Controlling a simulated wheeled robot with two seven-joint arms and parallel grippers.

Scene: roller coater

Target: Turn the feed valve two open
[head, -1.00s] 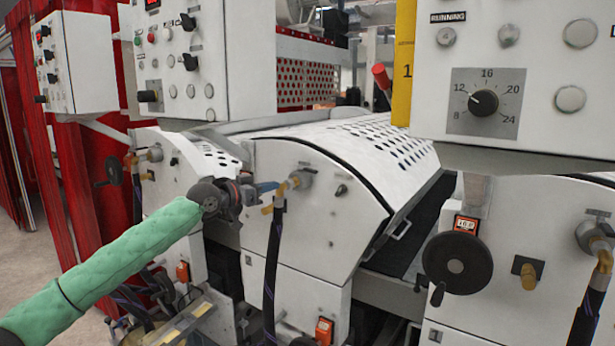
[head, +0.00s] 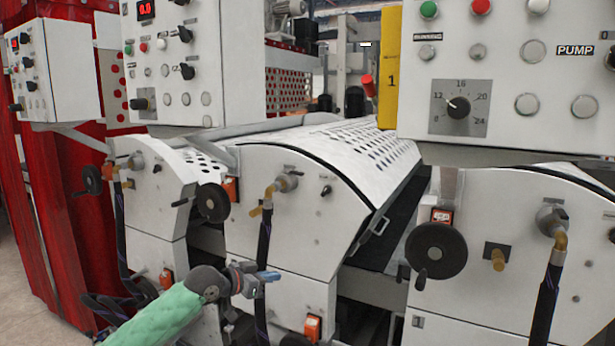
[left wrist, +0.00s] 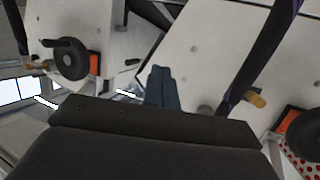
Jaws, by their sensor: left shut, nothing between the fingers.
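Brass valve fittings with dark hoses show on the white roller units in the head view: one on the middle unit (head: 268,194), one on the right unit (head: 560,240) and one on the left unit. Which is numbered two I cannot read. The middle one has a small brass lever left of its hose. My left gripper (head: 268,277), with blue fingers, is shut and empty. It is well below the middle valve, in front of its hose, and touches no valve. Its fingers (left wrist: 160,87) also show in the left wrist view, apart from a brass part (left wrist: 257,100) beside a hose. My right gripper is not in view.
Black handwheels with orange counters stand out from the middle unit (head: 213,202) and the right unit (head: 436,250). Control boxes (head: 195,60) overhang the units. Hoses hang in front of the panels. A red curtain (head: 60,210) is at the left.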

